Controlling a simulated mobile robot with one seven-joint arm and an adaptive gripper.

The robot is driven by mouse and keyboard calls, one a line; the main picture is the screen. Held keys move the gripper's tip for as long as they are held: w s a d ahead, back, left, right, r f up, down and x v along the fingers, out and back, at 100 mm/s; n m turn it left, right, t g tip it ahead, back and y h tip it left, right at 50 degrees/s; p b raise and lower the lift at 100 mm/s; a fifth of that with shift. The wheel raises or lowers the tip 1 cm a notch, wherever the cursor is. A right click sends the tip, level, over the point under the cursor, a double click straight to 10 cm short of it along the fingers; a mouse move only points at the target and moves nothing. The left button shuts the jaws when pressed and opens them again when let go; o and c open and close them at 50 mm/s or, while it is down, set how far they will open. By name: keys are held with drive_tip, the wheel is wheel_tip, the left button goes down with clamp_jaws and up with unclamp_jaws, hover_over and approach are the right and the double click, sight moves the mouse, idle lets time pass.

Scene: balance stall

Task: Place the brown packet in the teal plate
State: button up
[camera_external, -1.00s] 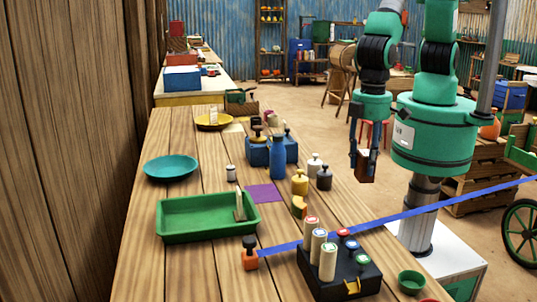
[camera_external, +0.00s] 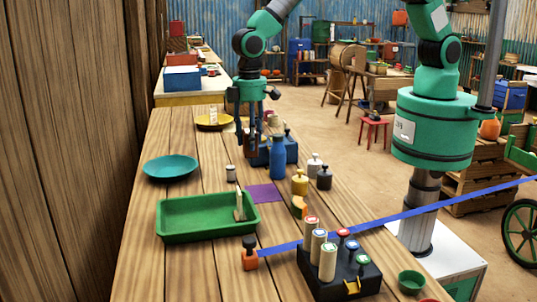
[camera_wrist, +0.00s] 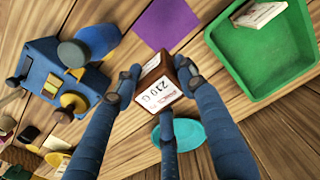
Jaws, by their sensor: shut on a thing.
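My gripper (camera_external: 254,135) is over the far middle of the wooden table, in front of the blue box. The wrist view shows my gripper (camera_wrist: 155,80) shut on the brown packet (camera_wrist: 158,83), with a printed white label reading 210 G facing the camera. The teal plate (camera_external: 171,167) lies empty at the table's left side, left of and nearer than my gripper. In the wrist view the plate (camera_wrist: 190,133) shows beyond the packet, partly hidden by a finger.
A blue bottle (camera_external: 278,158) and blue box (camera_external: 291,151) stand close right of my gripper.

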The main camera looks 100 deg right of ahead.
drive_tip(key=w+d, duration=0.3)
drive_tip(key=d, duration=0.4)
drive_tip(key=w+d, duration=0.4)
drive_tip(key=d, duration=0.4)
wheel_tip(320, 180, down, 6)
drive_tip(key=shift+s+d+r+p, duration=0.1)
drive_tip(key=shift+d+p, duration=0.05)
drive_tip(key=shift+p, duration=0.25)
hover_over(180, 173)
drive_tip(key=shift+f, duration=0.75)
drive_tip(key=shift+f, duration=0.1)
drive_tip(key=shift+f, duration=1.65)
drive_tip(key=shift+f, duration=0.15)
